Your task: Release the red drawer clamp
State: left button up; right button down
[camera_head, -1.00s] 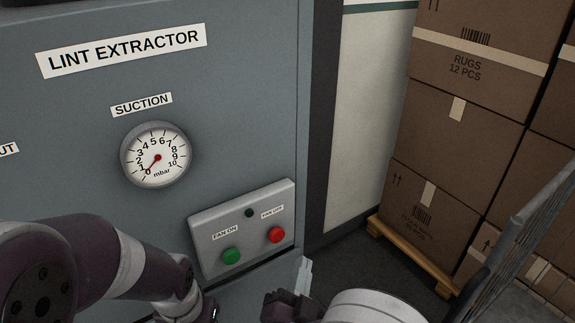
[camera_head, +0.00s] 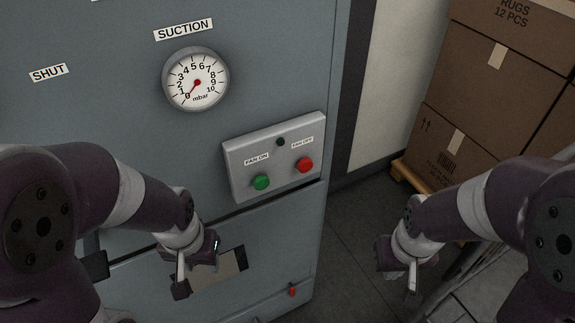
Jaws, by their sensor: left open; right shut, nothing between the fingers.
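A small red clamp (camera_head: 292,290) sits low on the right part of the grey cabinet's drawer front (camera_head: 268,262). It is small in view, and I cannot tell its exact position. My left gripper (camera_head: 196,272) is open in front of the drawer front, to the left of the clamp and apart from it. A tan patch (camera_head: 228,268) on the drawer front shows partly behind this gripper. My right gripper (camera_head: 411,284) is shut and empty, to the right of the cabinet over the dark floor, well apart from the clamp.
Above the drawer are a control box (camera_head: 236,161) with a green button (camera_head: 261,182) and red button (camera_head: 304,165), and a suction gauge (camera_head: 196,80) with its needle near 0. Stacked cartons (camera_head: 480,90) stand on a pallet (camera_head: 405,176) at right. Dark floor (camera_head: 350,240) lies clear between.

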aim_at(290, 285)
jog(key=k, duration=0.65)
jog(key=u, duration=1.55)
jog(key=i+l, duration=0.1)
jog(key=l, duration=1.6)
jog(key=i, duration=0.05)
